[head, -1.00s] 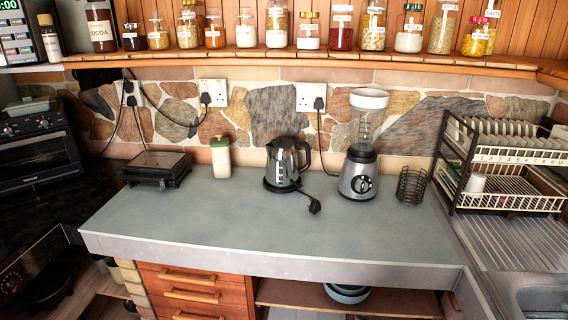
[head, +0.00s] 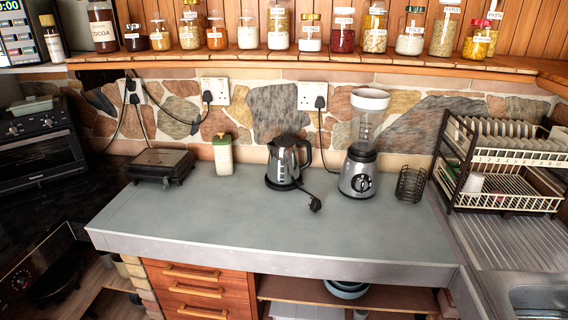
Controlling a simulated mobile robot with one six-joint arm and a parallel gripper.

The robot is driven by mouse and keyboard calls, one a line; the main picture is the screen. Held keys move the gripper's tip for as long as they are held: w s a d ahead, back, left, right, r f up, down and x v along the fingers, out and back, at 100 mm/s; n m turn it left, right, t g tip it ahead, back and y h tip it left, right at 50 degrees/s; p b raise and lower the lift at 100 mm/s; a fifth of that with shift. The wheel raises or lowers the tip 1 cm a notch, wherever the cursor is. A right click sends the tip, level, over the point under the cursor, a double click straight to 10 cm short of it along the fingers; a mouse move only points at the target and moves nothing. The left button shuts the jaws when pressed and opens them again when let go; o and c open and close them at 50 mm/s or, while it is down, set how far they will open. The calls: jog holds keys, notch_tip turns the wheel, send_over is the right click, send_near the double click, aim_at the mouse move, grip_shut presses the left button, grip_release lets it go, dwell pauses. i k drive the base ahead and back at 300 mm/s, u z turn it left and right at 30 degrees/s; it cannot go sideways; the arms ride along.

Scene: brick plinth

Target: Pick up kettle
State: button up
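The kettle (head: 284,163) is dark and shiny with a black handle on its right side. It stands upright near the back of the grey counter (head: 240,225), in front of the stone wall. Its black cord and plug (head: 315,203) lie on the counter to its right and front. My gripper is not in the head view, so its state and its distance from the kettle are hidden.
A blender (head: 358,178) and a wire holder (head: 410,184) stand right of the kettle. A lidded jar (head: 223,156) and a dark appliance (head: 160,166) stand left. A dish rack (head: 500,170) is at right. A jar shelf (head: 300,58) overhangs behind. The counter's front is clear.

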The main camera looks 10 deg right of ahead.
aim_at(283, 168)
jog(key=u, duration=0.25)
jog(key=i, duration=0.55)
jog(key=u, duration=0.7)
jog(key=i, duration=0.65)
jog(key=u, duration=0.5)
